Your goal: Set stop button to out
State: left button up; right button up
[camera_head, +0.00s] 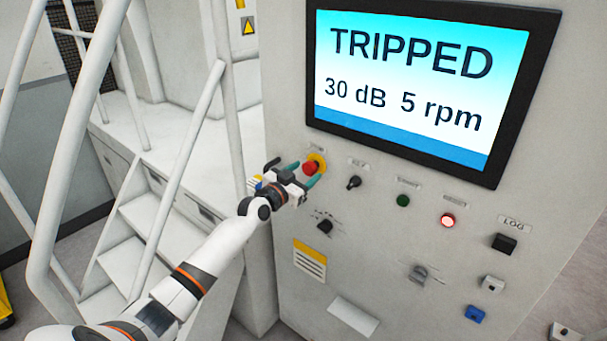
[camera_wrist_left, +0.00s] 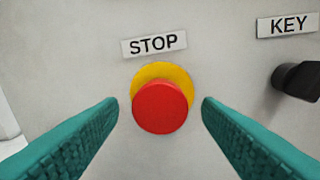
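The stop button (camera_head: 310,168) is a red mushroom head on a yellow round collar, at the upper left of the grey panel. In the left wrist view the red button (camera_wrist_left: 160,107) sits under a label reading STOP (camera_wrist_left: 154,44). My left gripper (camera_head: 302,178) is at the button, its teal fingers open. In the left wrist view the two fingers (camera_wrist_left: 160,120) stand to the left and right of the button, with gaps showing on both sides. Whether the button is pressed in or out is hard to tell. My right gripper is not in view.
A screen (camera_head: 425,75) above reads TRIPPED, 30 dB, 5 rpm. A black key switch (camera_head: 353,182) sits right of the button. Farther right are a dark green button (camera_head: 403,200) and a lit red one (camera_head: 448,220). Stairs with white handrails (camera_head: 185,150) stand at left.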

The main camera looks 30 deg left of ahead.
pick_arm(q)
jog(key=shift+s, duration=0.15)
jog(key=s+b, duration=0.2)
jog(key=s, duration=0.9)
jog(key=shift+s+a+b, duration=0.2)
jog(key=shift+s+b, duration=0.15)
jog(key=shift+s, duration=0.05)
